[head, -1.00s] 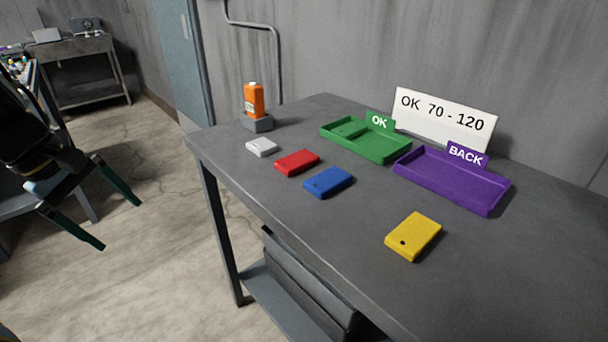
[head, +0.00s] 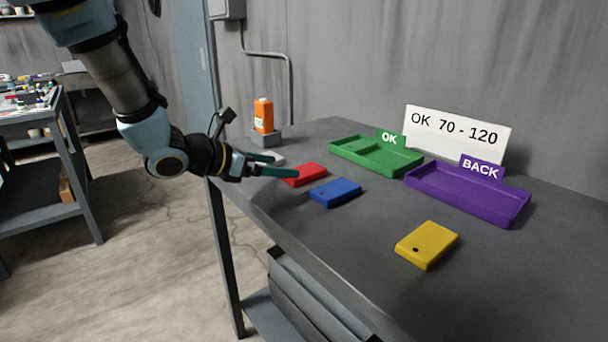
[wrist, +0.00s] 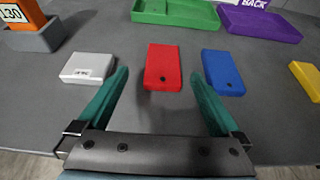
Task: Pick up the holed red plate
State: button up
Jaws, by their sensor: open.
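The red plate (head: 307,174) lies flat on the grey table, between the white block and the blue plate. In the wrist view the red plate (wrist: 163,66) shows a small dark hole near its front edge. My gripper (head: 279,163) is over the table's left edge, its teal fingers pointing toward the red plate. In the wrist view my gripper (wrist: 163,84) is open and empty, with the red plate ahead and roughly centred between the fingertips. From these views I cannot tell how high the fingers are above the table.
A white block (wrist: 90,67) and a blue plate (wrist: 223,72) flank the red plate closely. A yellow plate (head: 427,244) lies at front right.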

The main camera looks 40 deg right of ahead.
aim_at(304, 170)
jog(key=shift+s+p+x, duration=0.15)
jog(key=shift+p+x, duration=0.25)
jog(key=shift+x, duration=1.25)
jog(key=shift+s+p+x, duration=0.1)
jog(key=shift+p+x, duration=0.3)
jog(key=shift+x, duration=1.25)
jog(key=c, duration=1.5)
